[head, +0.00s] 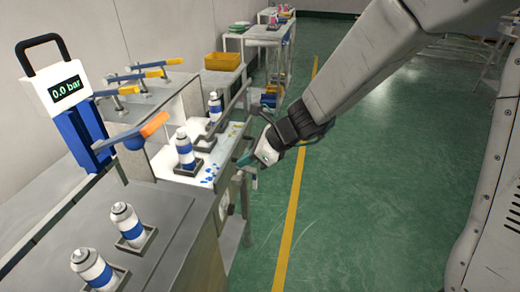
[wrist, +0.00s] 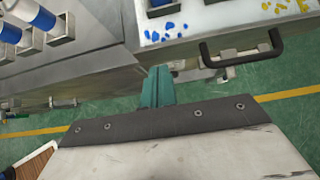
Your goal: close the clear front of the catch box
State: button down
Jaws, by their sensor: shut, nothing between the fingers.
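The catch box (head: 163,163) is a pale open-topped box on the bench, with white and blue cans (head: 185,152) in dark holders and blue and yellow specks on its white floor. Its clear front is too transparent to make out, so I cannot tell its angle. A dark U-shaped handle (wrist: 243,60) shows at the box's front edge in the wrist view. My gripper (head: 243,160) is at the front edge of the bench, on the aisle side. In the wrist view its teal fingers (wrist: 157,78) are together and empty, left of the handle and apart from it.
A blue stand with a 0.0 bar display (head: 66,88) and an orange-ended lever (head: 154,124) rise at the box's left. Two more cans (head: 127,224) stand on the nearer bench. A yellow bin (head: 222,61) is farther back. The green aisle floor (head: 350,190) is clear.

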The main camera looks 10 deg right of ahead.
jog(key=shift+w+a+f, duration=0.1)
jog(key=shift+w+a, duration=0.15)
jog(key=shift+a, duration=0.4)
jog(key=shift+w+a+r, duration=0.1)
jog(key=shift+w+a, duration=0.1)
jog(key=shift+a, duration=0.45)
jog(key=shift+w+a+f, duration=0.1)
jog(key=shift+w+a, duration=0.15)
jog(key=shift+a, duration=0.4)
